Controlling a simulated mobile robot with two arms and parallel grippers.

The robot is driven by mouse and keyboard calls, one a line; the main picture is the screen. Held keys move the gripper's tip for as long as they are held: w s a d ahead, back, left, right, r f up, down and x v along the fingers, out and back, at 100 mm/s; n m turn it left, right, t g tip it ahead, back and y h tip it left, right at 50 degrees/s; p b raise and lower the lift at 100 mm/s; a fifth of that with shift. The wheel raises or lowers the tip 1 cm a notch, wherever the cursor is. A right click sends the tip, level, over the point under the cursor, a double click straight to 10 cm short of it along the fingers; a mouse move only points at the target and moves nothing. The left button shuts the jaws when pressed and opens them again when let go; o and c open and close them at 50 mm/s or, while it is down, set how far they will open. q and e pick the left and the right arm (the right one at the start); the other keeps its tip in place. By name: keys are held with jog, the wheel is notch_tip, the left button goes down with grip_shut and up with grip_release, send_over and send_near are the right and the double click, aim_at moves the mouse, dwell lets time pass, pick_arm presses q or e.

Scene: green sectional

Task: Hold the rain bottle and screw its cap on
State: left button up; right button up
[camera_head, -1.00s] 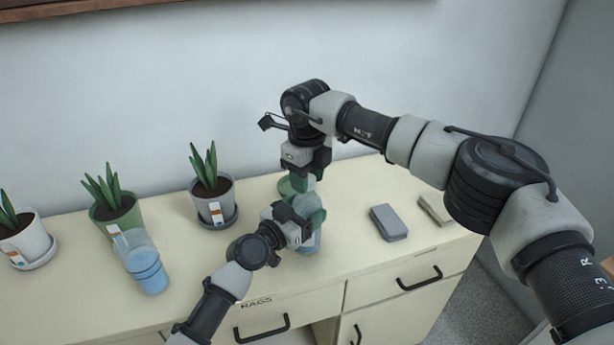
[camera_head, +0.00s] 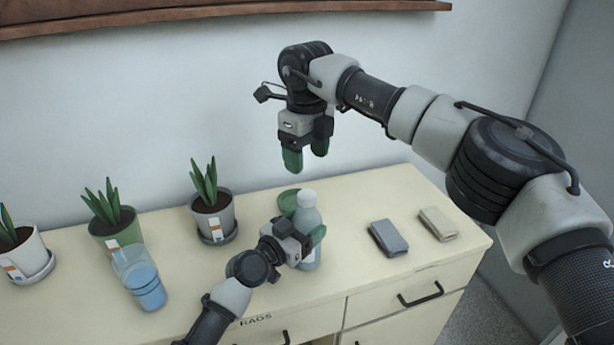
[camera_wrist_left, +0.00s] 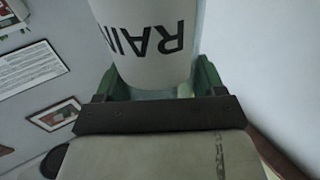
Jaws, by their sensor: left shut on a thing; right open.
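The rain bottle (camera_head: 309,217), pale blue and translucent, stands upright on the cream cabinet top. A pale cap (camera_head: 307,198) sits on its mouth; I cannot tell how tight it is. My left gripper (camera_head: 303,223) is shut around the bottle's body, with green fingers on either side. In the left wrist view the white bottle (camera_wrist_left: 150,40) reads "RAIN" upside down between the fingers; its cap is out of that view. My right gripper (camera_head: 307,162) is open and empty, fingers pointing down, apart from and above the cap.
Several potted plants, one in a grey pot (camera_head: 213,220), stand to the left. The wall is close behind.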

jog(key=shift+r, duration=1.4)
pick_arm(q)
jog(key=o, duration=1.8)
jog(key=b+v, duration=0.1)
jog(key=v, duration=0.9)
jog(key=shift+s+a, duration=0.3)
pick_arm(e)
jog(key=shift+f, duration=0.65)
pick_arm(q)
jog(key=shift+f, duration=0.1)
pick_arm(e)
jog(key=shift+a, duration=0.1)
